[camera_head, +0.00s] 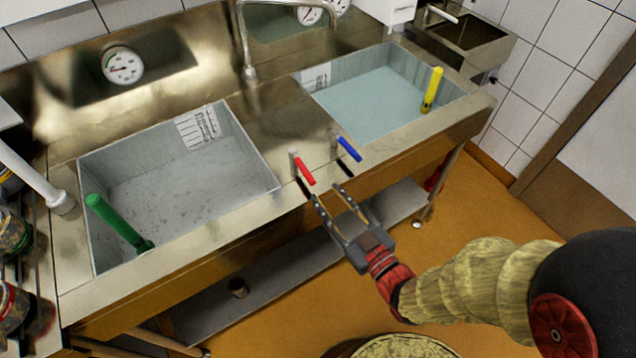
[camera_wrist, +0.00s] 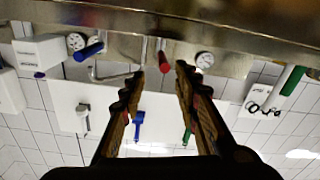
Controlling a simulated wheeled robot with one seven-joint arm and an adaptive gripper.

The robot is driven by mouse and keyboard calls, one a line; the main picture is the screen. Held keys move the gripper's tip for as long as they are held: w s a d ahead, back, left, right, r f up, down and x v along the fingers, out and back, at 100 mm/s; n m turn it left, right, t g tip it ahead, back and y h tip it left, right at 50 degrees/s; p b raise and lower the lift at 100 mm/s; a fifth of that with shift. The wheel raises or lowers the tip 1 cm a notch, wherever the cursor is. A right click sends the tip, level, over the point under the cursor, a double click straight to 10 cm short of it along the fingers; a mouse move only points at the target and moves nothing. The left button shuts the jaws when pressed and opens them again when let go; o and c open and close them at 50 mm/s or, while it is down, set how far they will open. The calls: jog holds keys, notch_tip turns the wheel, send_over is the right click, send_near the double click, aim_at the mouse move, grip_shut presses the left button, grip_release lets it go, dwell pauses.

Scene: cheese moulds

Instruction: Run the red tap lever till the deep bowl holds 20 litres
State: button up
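The red tap lever (camera_head: 304,170) stands on the sink's front ledge between the two bowls, with the blue lever (camera_head: 349,149) to its right. My gripper (camera_head: 325,184) is open and empty just in front of the levers. In the wrist view the red lever (camera_wrist: 164,58) shows beyond the gap between my fingertips (camera_wrist: 160,70), apart from them. The left bowl (camera_head: 262,163) looks grey, with a spotted floor and a scale plate (camera_head: 198,126); I see no clear water line. The right bowl (camera_head: 452,92) holds bluish water. I cannot tell which bowl is the deep one.
A green handle (camera_head: 118,222) stands in the left bowl and a yellow one (camera_head: 432,90) in the right. A spout (camera_head: 243,40) rises between the bowls at the back. A dial (camera_head: 122,65) is on the backsplash. A shelf (camera_head: 270,270) runs beneath; the floor at right is clear.

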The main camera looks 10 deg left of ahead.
jog(key=shift+v, duration=1.4)
jog(key=shift+c, duration=0.5)
